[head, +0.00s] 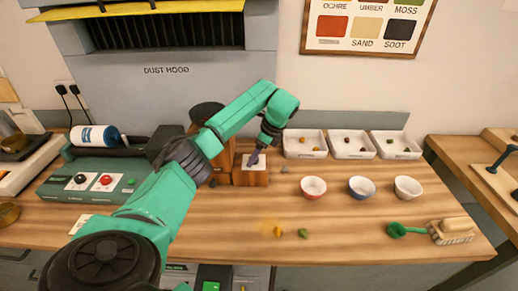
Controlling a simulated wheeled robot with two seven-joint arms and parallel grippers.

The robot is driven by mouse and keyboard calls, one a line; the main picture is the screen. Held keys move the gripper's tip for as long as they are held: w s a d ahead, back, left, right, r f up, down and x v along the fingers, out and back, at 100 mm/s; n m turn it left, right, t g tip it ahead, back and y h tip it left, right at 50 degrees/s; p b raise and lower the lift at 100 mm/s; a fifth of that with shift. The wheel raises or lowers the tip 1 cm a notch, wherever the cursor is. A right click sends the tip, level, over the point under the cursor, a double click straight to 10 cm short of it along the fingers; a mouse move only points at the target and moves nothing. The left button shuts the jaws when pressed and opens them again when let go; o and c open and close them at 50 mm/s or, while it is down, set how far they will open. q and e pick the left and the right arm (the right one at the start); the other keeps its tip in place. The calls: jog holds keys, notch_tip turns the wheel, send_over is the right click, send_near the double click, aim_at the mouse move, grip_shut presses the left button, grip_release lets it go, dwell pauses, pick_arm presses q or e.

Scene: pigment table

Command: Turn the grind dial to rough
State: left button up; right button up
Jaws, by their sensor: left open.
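A wooden grinder-like block (250,179) stands mid-table, with a pale plate (261,162) on its upper face, partly behind my left gripper. My left gripper (254,158) is open and points down at this plate. I cannot tell whether its fingers touch anything there. No dial markings are readable on the plate. A green machine (58,188) at the left has a black knob (80,179) and a red knob (104,181) on white plates; their labels are too small to read. My left arm covers part of the space between. My right gripper is not in view.
White trays (303,153) with small lumps stand at the back. Three bowls, red (313,187), blue (361,187) and white (407,187), stand in front. A green scoop (397,230) and brush (450,232) lie front right. Small lumps (303,233) lie front centre.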

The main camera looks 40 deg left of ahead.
aim_at(261, 164)
pick_arm(q)
jog(key=shift+w+d+r, duration=0.1)
jog(key=shift+d+r, duration=0.05)
jog(key=shift+r, duration=0.25)
jog(key=v, duration=0.4)
jog(key=shift+r, duration=0.15)
jog(key=s+p+v, duration=0.1)
jog(key=p+v, duration=0.2)
jog(key=v, duration=0.6)
jog(key=shift+w, duration=0.5)
